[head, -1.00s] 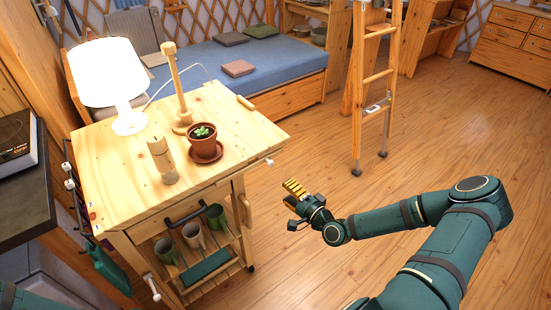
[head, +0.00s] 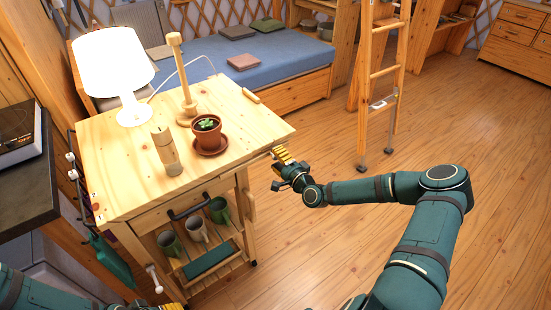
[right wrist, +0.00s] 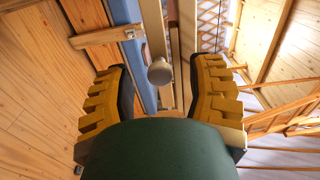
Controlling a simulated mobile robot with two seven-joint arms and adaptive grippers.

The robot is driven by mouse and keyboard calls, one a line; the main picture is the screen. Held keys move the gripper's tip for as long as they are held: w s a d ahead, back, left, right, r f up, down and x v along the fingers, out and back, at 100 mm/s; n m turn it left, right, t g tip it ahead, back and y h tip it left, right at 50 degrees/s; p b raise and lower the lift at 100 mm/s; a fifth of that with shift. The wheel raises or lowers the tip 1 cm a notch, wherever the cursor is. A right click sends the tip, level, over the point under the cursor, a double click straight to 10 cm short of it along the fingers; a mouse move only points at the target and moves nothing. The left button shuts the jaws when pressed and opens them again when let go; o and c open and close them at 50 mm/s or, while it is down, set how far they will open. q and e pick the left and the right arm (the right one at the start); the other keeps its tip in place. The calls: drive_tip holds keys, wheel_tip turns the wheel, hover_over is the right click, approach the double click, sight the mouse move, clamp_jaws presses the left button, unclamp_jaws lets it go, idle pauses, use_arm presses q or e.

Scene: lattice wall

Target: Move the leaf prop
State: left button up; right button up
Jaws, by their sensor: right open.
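The leaf prop is hard to single out; a pale round knob (right wrist: 160,72) at the wooden cart's right side seems to belong to it. In the right wrist view the knob lies between my open fingers, with a gap on both sides. In the head view my right gripper (head: 282,157) is at the right edge of the cart top (head: 110,175) and hides most of the knob. It holds nothing. Only the yellow fingertips of my left gripper (head: 170,306) show at the bottom edge.
On the cart stand a lit lamp (head: 112,65), a wooden post (head: 181,75), a wooden mill (head: 166,152) and a potted plant (head: 207,132). Mugs (head: 196,229) sit on the shelf below. A ladder (head: 377,90) stands behind. The floor at right is free.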

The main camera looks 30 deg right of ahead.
sight(231, 173)
drive_tip(key=shift+w, duration=0.55)
clamp_jaws()
drive_tip(key=a, duration=0.5)
drive_tip(key=s+a, duration=0.1)
drive_tip(key=a, duration=0.4)
drive_tip(key=a+p, duration=0.1)
drive_tip(key=a, duration=0.4)
drive_tip(key=shift+s+a, duration=0.15)
drive_tip(key=shift+a, duration=0.05)
unclamp_jaws()
drive_tip(key=shift+a, duration=0.15)
drive_tip(key=shift+s, duration=0.1)
